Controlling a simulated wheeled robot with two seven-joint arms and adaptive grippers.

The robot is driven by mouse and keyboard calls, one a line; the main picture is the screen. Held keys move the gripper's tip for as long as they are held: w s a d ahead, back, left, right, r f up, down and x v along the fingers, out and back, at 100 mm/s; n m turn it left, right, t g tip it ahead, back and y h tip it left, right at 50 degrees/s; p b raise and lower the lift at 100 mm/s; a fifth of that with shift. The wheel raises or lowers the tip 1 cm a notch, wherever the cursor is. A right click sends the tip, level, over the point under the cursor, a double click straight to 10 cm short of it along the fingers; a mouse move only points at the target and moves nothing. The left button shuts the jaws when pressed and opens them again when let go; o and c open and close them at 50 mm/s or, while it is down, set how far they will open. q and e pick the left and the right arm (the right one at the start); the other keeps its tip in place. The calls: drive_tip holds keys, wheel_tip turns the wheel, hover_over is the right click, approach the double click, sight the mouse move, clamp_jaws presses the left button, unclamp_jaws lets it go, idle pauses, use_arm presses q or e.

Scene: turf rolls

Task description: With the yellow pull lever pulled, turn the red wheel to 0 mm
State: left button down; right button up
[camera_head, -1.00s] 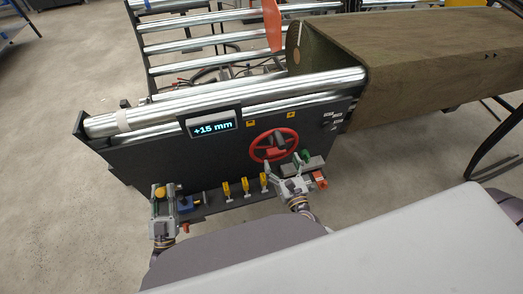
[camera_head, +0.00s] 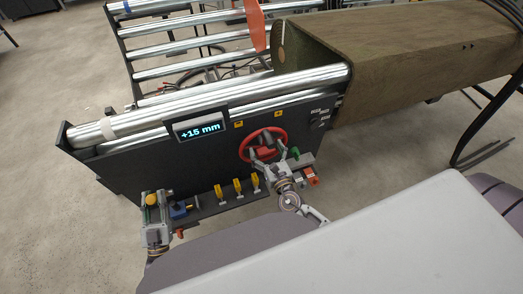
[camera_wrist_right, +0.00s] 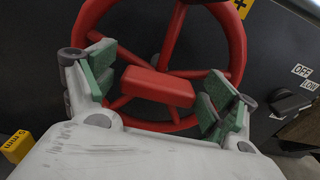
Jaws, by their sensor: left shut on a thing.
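The red wheel (camera_head: 281,137) is on the dark front panel, and a display (camera_head: 199,129) above it to the left reads +15 mm. My right gripper (camera_head: 266,159) is in front of the wheel. In the right wrist view its green-padded fingers (camera_wrist_right: 160,88) are open, one on each side of the wheel's red block (camera_wrist_right: 158,87), with gaps visible. My left gripper (camera_head: 153,208) is at the panel's lower left, shut on the yellow pull lever, whose yellow knob (camera_head: 152,199) shows at its top. The lever's lower part is hidden by the gripper.
Three small yellow levers (camera_head: 237,187) stand on the ledge between my grippers. A blue part (camera_head: 179,211) is beside my left gripper. A green knob (camera_head: 295,153) and an orange-red part (camera_head: 313,180) are right of my right gripper.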

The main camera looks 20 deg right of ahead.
drive_tip(key=shift+d+r, duration=0.1)
drive_tip(key=c, duration=1.4)
drive_tip(key=shift+r+n, duration=0.15)
drive_tip(key=shift+n, duration=0.25)
drive_tip(key=n, duration=1.4)
drive_tip(key=shift+a+f, duration=0.2)
drive_tip(key=shift+a, duration=0.05)
drive_tip(key=n, duration=0.5)
drive_tip(key=shift+a+f, duration=0.1)
drive_tip(key=shift+f, duration=0.05)
